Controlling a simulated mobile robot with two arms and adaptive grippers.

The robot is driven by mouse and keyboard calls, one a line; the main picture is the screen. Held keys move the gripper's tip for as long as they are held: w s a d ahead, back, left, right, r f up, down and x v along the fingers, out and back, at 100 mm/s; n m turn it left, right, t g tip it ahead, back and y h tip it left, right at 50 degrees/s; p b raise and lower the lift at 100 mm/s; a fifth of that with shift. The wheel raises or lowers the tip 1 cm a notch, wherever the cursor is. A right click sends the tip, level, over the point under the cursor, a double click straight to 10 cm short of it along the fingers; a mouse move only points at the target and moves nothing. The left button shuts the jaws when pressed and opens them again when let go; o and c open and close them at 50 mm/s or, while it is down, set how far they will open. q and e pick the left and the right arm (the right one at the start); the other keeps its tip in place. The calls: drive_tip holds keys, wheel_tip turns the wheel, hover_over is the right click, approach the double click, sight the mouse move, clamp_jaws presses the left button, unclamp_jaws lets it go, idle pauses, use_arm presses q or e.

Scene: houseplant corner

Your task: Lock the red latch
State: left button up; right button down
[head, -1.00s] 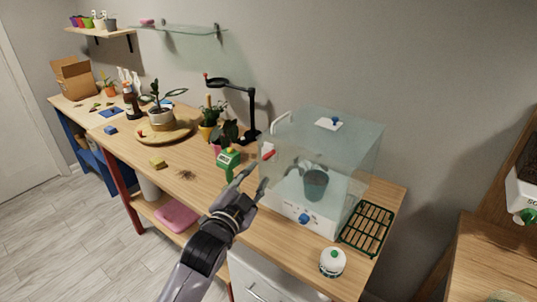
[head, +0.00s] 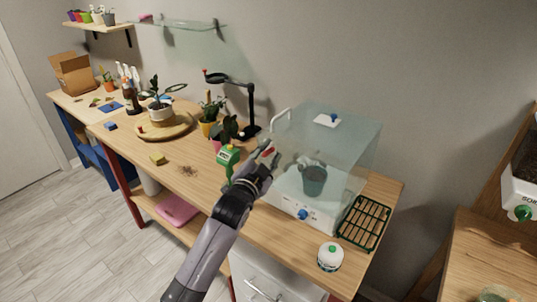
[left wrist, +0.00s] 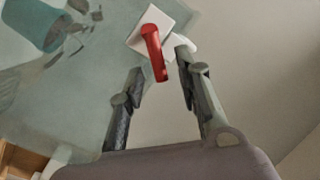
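The red latch (left wrist: 152,50) is a short red handle on a white plate (left wrist: 172,22) on the clear box (head: 345,150). In the left wrist view its lower end lies between my left fingertips as seen from the camera; I cannot tell whether they touch it. In the head view a bit of the red latch (head: 268,152) shows between the fingers. My left gripper (head: 268,153) is open at the box's left side, and it also shows in the left wrist view (left wrist: 160,66). My right gripper is not in view.
A dark pot (head: 314,180) stands inside the clear box. A green-topped item (head: 228,156) and potted plants are close to the left of my gripper. A green rack (head: 364,222) and a white container (head: 330,256) lie near the box's front right.

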use_arm(q)
drive_tip(key=shift+c, duration=0.5)
clamp_jaws()
drive_tip(key=shift+w+a+r+n+p, duration=0.25)
drive_tip(key=shift+r+n+p, duration=0.25)
drive_tip(key=shift+n+p, duration=0.55)
drive_tip(key=shift+w+a+r+n+g+p, duration=0.1)
drive_tip(key=shift+w+a+n+g+p, duration=0.2)
drive_tip(key=shift+n+p, duration=0.5)
drive_tip(key=shift+w+a+r+n+g+p, duration=0.1)
drive_tip(key=shift+a+n+g+p, duration=0.3)
drive_tip(key=shift+n+p, duration=0.4)
drive_tip(key=shift+w+a+n+g+p, duration=0.25)
drive_tip(key=shift+n+g+p, duration=0.25)
drive_tip(key=shift+n, duration=0.55)
